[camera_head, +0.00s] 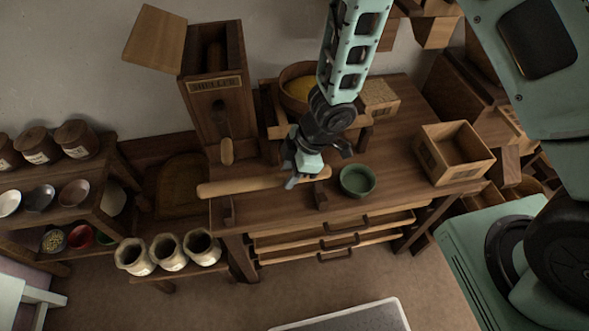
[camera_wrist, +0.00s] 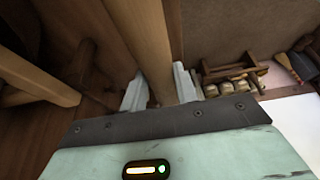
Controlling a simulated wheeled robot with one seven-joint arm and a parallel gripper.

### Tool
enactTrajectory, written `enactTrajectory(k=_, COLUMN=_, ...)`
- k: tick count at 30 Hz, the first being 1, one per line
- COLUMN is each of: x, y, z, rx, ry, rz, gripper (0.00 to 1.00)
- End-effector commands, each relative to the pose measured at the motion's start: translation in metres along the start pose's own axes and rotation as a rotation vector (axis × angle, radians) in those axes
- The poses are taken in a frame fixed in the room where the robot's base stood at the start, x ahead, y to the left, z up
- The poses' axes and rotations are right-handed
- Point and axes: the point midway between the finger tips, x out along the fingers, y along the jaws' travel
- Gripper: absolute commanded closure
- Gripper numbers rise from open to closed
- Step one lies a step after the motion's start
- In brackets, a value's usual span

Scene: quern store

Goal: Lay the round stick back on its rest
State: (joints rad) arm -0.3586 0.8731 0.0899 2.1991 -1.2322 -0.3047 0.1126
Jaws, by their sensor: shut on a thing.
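The round stick (camera_head: 240,186) is a long pale wooden rod lying roughly level over the front part of the workbench. My gripper (camera_head: 303,174) is shut on it nearer its right end, from above; the wrist view shows the stick (camera_wrist: 150,45) between the two pale fingers.
A green bowl (camera_head: 357,180) stands just right of my gripper. An open wooden box (camera_head: 455,153) is at the bench's right. A tall wooden sheller (camera_head: 215,100) and a round tub (camera_head: 298,84) stand behind. Several pale jars (camera_head: 168,252) stand on a low bench at front left.

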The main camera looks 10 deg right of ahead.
Motion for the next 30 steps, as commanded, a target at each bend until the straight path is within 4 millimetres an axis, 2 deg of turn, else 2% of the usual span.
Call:
enactTrajectory(k=24, x=0.064, y=0.000, z=0.027, rx=0.005, ry=0.001, rz=0.001, gripper=0.98)
enactTrajectory(k=30, x=0.070, y=0.000, z=0.030, rx=0.003, ry=0.001, rz=0.001, gripper=0.98)
